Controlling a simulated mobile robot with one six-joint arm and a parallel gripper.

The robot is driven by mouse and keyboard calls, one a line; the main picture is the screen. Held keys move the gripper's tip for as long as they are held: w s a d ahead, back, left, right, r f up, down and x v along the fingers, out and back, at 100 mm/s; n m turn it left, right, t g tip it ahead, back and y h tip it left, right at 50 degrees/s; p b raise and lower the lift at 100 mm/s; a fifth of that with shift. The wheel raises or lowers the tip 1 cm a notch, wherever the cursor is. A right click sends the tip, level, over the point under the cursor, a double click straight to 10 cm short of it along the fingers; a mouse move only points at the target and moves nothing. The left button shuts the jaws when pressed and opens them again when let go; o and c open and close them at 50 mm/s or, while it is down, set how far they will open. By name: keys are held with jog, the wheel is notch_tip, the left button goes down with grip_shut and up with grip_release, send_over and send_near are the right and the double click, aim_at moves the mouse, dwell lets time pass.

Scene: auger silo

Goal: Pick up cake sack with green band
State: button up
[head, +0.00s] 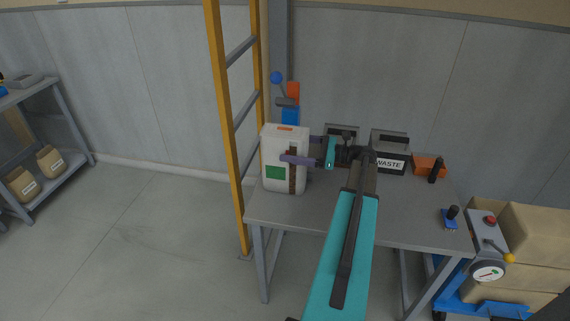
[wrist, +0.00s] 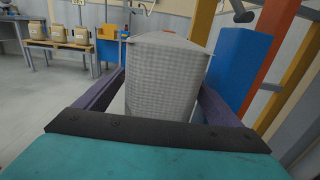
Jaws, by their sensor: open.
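A white woven sack (head: 270,150) stands upright on the grey table's left part. It has a green patch, a brown vertical stripe and an orange mark on top. My gripper (head: 298,148) is open, with one purple finger across the sack's near side and the other partly hidden behind it. In the wrist view the sack (wrist: 165,75) stands between the spread fingers of my gripper (wrist: 163,85), with its seamed top above them. I cannot tell whether the fingers touch it.
A yellow ladder (head: 222,90) stands close left of the table (head: 330,205). A blue and orange post (head: 291,115) rises behind the sack. A WASTE bin (head: 389,160) and an orange block (head: 425,165) stand right. Brown sacks (head: 50,160) sit on a left shelf.

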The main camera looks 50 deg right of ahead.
aim_at(285, 139)
jog(key=shift+x, duration=1.5)
jog(key=shift+d, duration=0.1)
jog(key=c, duration=2.1)
jog(key=shift+r, duration=0.15)
jog(key=shift+c, duration=0.3)
jog(key=shift+r, duration=0.2)
jog(key=shift+r, duration=1.1)
jog(key=s+a+r+b, duration=0.1)
jog(key=s+a, duration=0.1)
jog(key=s, duration=0.5)
jog(key=s+a+r, duration=0.1)
jog(key=s+a, duration=0.1)
jog(key=s, duration=0.6)
jog(key=shift+s+a+r+b, duration=0.15)
jog(key=shift+a+r+b, duration=0.05)
jog(key=shift+a+b, duration=0.2)
jog(key=shift+d, duration=0.1)
